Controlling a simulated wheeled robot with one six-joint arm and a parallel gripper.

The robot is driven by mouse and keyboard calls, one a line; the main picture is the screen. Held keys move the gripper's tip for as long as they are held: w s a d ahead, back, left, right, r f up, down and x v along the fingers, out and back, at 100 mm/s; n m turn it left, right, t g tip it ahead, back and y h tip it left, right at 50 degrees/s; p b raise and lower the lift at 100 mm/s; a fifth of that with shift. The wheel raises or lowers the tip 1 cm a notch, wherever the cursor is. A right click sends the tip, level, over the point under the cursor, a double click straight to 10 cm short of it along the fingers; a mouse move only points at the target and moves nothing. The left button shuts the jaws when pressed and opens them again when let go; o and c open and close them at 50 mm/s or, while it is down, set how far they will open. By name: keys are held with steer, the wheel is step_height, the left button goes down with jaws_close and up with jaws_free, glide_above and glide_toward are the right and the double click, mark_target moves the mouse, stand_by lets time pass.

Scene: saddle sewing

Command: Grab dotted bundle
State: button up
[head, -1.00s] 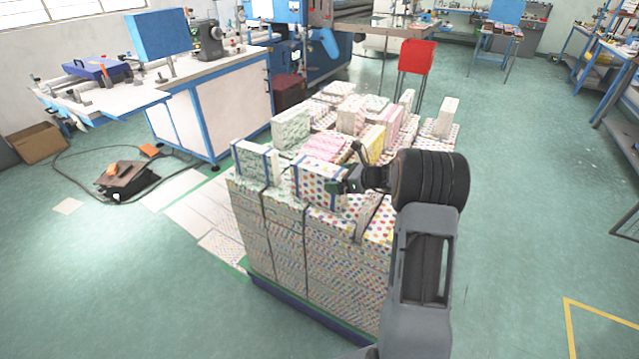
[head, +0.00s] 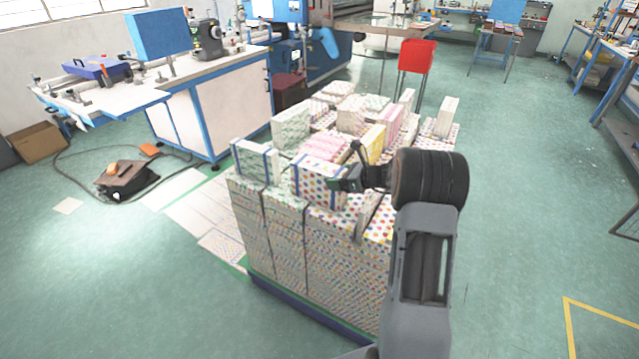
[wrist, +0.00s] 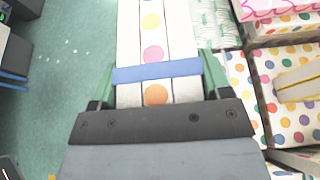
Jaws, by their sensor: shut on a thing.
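The dotted bundle (head: 318,183) is a white block with coloured dots and blue bands, on top of the front stack in the head view. In the wrist view the dotted bundle (wrist: 153,38) sits between the two green fingers, with a blue band across it. My gripper (head: 343,184) is shut on its right end in the head view, and my gripper also shows in the wrist view (wrist: 158,80). The bundle stands upright close above the stack; I cannot tell whether its underside touches it.
A green-patterned bundle (head: 254,161) with blue bands stands just left on the same stack (head: 300,250). Behind are more patterned bundles, pink (head: 325,147) and yellow (head: 374,143). A white-and-blue workbench (head: 220,105) stands at the back left. The floor to the right is clear.

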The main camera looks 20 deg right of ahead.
steer(key=c, duration=0.3)
steer(key=shift+r, duration=0.15)
steer(key=shift+c, duration=0.3)
